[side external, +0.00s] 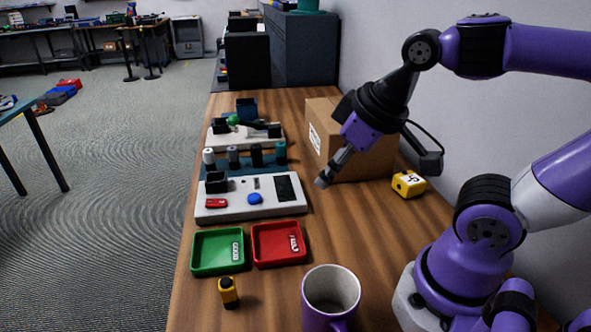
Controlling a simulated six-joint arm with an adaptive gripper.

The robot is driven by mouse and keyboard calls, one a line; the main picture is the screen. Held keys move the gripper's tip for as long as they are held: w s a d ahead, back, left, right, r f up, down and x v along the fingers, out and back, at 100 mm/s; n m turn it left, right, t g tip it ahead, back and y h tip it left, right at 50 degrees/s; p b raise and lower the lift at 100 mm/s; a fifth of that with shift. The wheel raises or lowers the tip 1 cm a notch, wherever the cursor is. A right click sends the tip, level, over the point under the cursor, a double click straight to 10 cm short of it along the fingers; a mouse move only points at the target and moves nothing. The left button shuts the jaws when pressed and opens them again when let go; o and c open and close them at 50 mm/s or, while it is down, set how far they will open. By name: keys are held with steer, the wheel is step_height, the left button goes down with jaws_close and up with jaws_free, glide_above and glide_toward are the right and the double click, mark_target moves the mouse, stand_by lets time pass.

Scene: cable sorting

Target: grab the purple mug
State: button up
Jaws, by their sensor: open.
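The purple mug (312,318) stands upright at the near edge of the view, with a pale inside. Its handle points toward the camera, and its lower part is cut off by the frame. It looks empty. My gripper (322,181) is open and empty. It is above the table in front of the cardboard box, well behind and above the mug, and not touching it. The gap between the fingers is hard to make out from this side.
A green tray (197,266) and a red tray (265,262) lie behind the mug. A yellow-black item (228,293) stands left of it. A white device panel (235,211), a cardboard box (371,164) and a yellow cube (408,184) are farther back. Bare wood lies between trays and box.

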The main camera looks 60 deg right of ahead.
steer(key=a+n+g, duration=0.1)
steer(key=a+n, duration=0.3)
steer(key=n, duration=0.3)
steer(key=n+g, duration=0.4)
steer(key=n, duration=2)
glide_above(311, 306)
step_height(311, 306, down, 5)
step_height(311, 306, down, 6)
jaws_close()
